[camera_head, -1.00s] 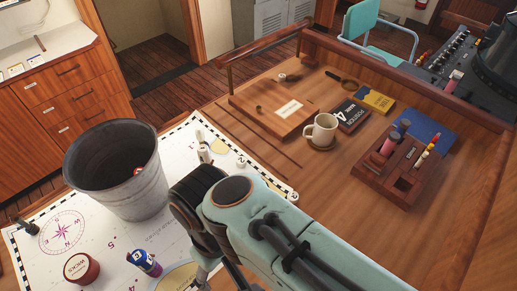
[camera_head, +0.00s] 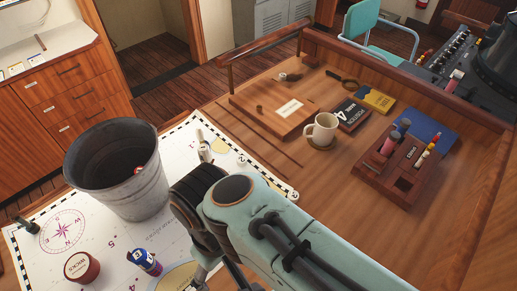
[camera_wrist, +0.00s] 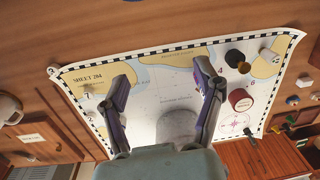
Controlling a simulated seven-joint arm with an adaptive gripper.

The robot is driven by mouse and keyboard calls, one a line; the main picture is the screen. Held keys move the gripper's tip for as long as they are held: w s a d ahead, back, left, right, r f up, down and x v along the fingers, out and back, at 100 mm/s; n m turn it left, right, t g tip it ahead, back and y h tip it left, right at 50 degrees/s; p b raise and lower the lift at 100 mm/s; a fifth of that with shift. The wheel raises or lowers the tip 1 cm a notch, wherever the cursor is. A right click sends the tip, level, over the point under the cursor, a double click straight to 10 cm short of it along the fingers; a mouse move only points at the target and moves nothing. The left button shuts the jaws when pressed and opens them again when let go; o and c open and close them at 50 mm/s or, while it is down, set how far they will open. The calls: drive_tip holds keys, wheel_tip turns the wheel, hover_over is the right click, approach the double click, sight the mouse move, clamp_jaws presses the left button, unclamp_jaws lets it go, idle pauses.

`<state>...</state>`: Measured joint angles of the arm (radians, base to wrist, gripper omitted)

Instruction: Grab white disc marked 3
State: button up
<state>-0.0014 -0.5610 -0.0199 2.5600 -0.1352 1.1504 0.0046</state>
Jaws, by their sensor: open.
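In the head view my arm hides most of the gripper.
A mug (camera_head: 322,130), a wooden board (camera_head: 274,107) and a tool rack (camera_head: 405,165) occupy the desk to the right.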

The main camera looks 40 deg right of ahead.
drive_tip(key=w+d+r+m+t+h, duration=0.1)
drive_tip(key=w+d+m+t, duration=0.1)
drive_tip(key=w+m, duration=0.45)
drive_tip(key=w+d+r+m+t, duration=0.1)
drive_tip(key=w+r+m+t, duration=0.1)
drive_tip(key=w+m, duration=0.4)
drive_tip(key=w+d+f+m+h, duration=0.1)
drive_tip(key=w+d+f+m, duration=0.2)
drive_tip(key=w+d+m, duration=0.3)
drive_tip(key=m+g+y, duration=0.1)
drive_tip(key=m+g, duration=0.3)
drive_tip(key=m, duration=0.8)
hover_over(294, 195)
wheel_tip(294, 195, down, 18)
drive_tip(key=shift+f, duration=0.1)
wheel_tip(294, 195, down, 6)
drive_tip(key=shift+f, duration=0.15)
